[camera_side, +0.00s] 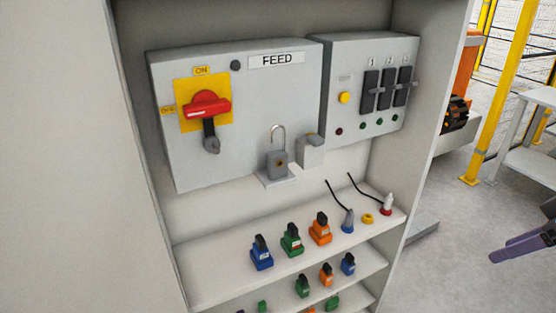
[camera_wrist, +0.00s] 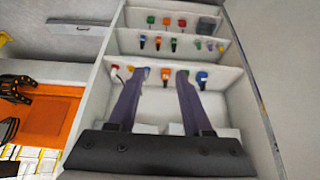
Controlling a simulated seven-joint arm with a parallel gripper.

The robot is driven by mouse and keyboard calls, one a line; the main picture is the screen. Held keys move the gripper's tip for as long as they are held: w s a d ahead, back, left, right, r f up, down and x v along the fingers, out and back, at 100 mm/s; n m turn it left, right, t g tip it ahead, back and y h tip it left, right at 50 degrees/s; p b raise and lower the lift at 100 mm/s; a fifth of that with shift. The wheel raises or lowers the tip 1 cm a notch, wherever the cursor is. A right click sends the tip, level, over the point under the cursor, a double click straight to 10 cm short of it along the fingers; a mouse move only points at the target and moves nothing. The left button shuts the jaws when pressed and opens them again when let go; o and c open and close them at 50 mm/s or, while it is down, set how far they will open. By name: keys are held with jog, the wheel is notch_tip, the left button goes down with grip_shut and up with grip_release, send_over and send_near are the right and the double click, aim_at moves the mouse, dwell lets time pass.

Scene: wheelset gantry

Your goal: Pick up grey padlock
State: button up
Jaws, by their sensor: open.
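The grey padlock (camera_side: 277,163) stands upright on a small ledge (camera_side: 275,180) at the lower front of the grey FEED box in the side view. Its thin metal shackle points up, and a dark spot shows on its body. I cannot make it out in the wrist view. My gripper (camera_side: 518,247) is at the right edge of the side view, well apart from the padlock and outside the cabinet front. In the wrist view my gripper (camera_wrist: 160,76) shows two purple fingers spread apart with nothing held between them.
A red rotary switch (camera_side: 207,105) on a yellow plate is left of the padlock. A grey block (camera_side: 310,150) stands close on its right. Shelves below hold several coloured padlocks, including a blue one (camera_side: 261,254) and an orange one (camera_side: 320,230). Cabinet side walls flank the space.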

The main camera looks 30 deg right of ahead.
jog(key=o, duration=0.7)
